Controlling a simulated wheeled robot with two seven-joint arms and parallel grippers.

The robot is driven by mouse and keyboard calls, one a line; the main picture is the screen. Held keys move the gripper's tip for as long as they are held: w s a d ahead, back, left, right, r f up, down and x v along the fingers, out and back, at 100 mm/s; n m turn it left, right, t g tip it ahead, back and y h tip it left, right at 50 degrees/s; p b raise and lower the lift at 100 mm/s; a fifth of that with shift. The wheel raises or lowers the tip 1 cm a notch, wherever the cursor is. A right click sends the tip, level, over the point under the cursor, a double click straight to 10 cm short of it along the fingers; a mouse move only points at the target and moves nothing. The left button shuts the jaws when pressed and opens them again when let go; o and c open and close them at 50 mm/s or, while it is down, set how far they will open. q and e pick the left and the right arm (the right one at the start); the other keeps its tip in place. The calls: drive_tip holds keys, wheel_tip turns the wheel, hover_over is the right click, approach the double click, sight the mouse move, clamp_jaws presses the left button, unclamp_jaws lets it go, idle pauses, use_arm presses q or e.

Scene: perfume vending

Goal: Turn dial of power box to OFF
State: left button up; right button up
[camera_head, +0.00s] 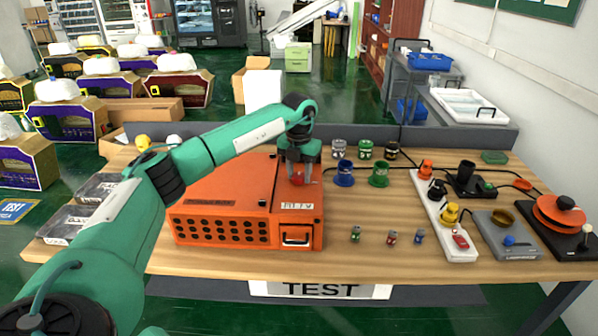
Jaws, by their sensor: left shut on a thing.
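My left gripper (298,174) points down from above and is shut on the dial. The fingers partly cover the dial, so its pointer setting cannot be read. My right gripper is not in view.
Several coloured spools and small cylinders (379,174) stand right of the box. A white power strip (441,214) with plugs and a grey device (502,237) lie further right. Bare table (372,262) shows along the front. A low grey panel (480,136) edges the back.

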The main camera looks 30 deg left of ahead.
sight(299, 176)
use_arm(q)
drive_tip(key=shift+r, duration=0.1)
idle(0.3)
drive_tip(key=o, duration=1)
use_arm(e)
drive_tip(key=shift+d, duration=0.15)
use_arm(q)
drive_tip(key=shift+r, duration=0.4)
wheel_tip(299, 176, up, 13)
drive_tip(key=shift+f+b, duration=0.1)
drive_tip(key=shift+b, duration=1.05)
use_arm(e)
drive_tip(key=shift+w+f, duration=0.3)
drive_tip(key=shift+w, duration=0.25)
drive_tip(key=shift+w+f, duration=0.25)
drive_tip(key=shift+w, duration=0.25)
